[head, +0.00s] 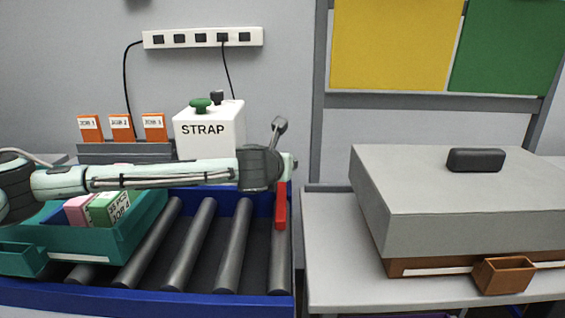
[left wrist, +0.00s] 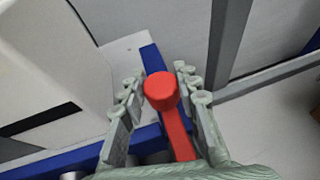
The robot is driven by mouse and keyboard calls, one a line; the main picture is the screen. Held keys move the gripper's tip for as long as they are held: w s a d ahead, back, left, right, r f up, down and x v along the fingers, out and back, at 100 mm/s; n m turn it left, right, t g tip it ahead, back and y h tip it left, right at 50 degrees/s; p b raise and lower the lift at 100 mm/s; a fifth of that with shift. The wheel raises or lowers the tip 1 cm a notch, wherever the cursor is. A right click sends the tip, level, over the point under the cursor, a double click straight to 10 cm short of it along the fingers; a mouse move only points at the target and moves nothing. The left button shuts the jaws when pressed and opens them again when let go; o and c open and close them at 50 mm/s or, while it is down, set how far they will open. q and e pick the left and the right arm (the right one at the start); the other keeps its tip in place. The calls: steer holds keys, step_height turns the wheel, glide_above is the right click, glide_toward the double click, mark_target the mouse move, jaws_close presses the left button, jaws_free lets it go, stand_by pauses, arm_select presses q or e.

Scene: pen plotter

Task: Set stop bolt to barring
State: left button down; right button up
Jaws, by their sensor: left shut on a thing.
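The stop bolt is a red lever (head: 281,206) at the right end of the blue roller conveyor (head: 225,306). In the head view its visible part hangs down over the last roller. In the left wrist view its round red knob (left wrist: 161,90) and arm lie between my fingers. My left gripper (head: 291,164) is at the lever's upper end, shut on it; its fingers also flank the knob in the left wrist view (left wrist: 158,82). The gripper body and forearm hide part of the lever and its mount. My right gripper is not in view.
A teal tote (head: 25,262) with pink and green boxes sits on the conveyor's left. A white STRAP box (head: 210,135) with a green button (head: 200,104) stands behind my forearm. A grey-lidded machine (head: 460,205) stands right, beyond a gap. Bare rollers (head: 190,240) lie between tote and lever.

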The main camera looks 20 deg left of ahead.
arm_select(q)
steer(key=shift+s+d+f, duration=0.15)
steer(key=shift+f, duration=0.1)
steer(key=c, duration=1.5)
jaws_free()
steer(key=shift+c, duration=0.2)
steer(key=o, duration=0.4)
steer(key=shift+s+r, duration=0.1)
steer(key=shift+r, duration=0.1)
steer(key=shift+o, duration=0.2)
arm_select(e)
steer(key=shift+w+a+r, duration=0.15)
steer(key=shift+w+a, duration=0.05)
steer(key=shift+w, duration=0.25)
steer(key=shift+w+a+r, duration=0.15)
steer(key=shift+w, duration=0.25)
arm_select(q)
steer(key=shift+s+r, duration=0.1)
steer(key=a+v, duration=0.1)
steer(key=v, duration=1)
steer(key=shift+s+d+r, duration=0.15)
steer(key=shift+s+d, duration=0.15)
steer(key=shift+d, duration=0.1)
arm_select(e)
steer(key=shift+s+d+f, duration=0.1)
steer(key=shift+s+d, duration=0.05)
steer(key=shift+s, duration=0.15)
